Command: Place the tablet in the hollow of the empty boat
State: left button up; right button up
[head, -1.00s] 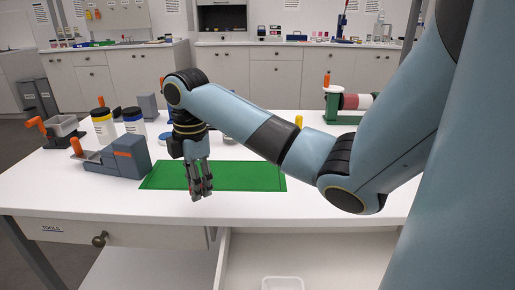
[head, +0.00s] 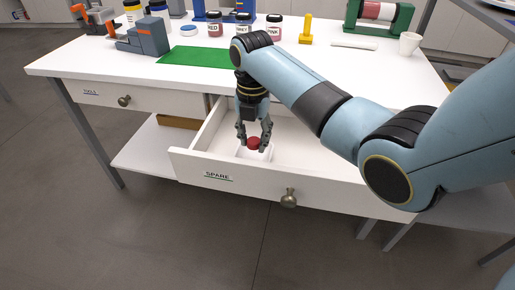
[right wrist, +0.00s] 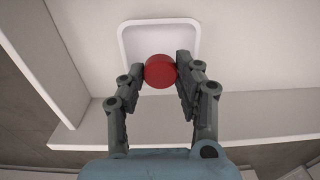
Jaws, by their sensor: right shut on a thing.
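The tablet is a round red disc (head: 253,143) between the fingertips of my right gripper (head: 254,147). It also shows in the right wrist view (right wrist: 160,71), with a finger touching each side, so the gripper is shut on it. The empty boat is a small white square dish (head: 262,157) in the open drawer, under the gripper. Its rim (right wrist: 160,21) shows behind the tablet in the right wrist view. The tablet covers part of the boat's near side. I cannot tell the exact gap between the tablet and the boat's floor. My left gripper is not in view.
The open drawer labelled SPARE (head: 225,177) has a raised front wall and side walls close around the gripper. On the white table above stand a green mat (head: 200,56), several jars, a yellow post (head: 306,30) and a white cup (head: 409,43).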

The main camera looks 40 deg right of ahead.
aim_at(254, 157)
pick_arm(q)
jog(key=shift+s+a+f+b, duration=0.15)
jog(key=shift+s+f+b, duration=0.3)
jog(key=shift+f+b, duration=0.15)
pick_arm(e)
jog(key=shift+f, duration=2)
jog(key=shift+f, duration=0.1)
jog(key=o, duration=0.7)
notch_tip(254, 157, up, 12)
jog(key=p, duration=0.3)
jog(key=shift+p, duration=0.3)
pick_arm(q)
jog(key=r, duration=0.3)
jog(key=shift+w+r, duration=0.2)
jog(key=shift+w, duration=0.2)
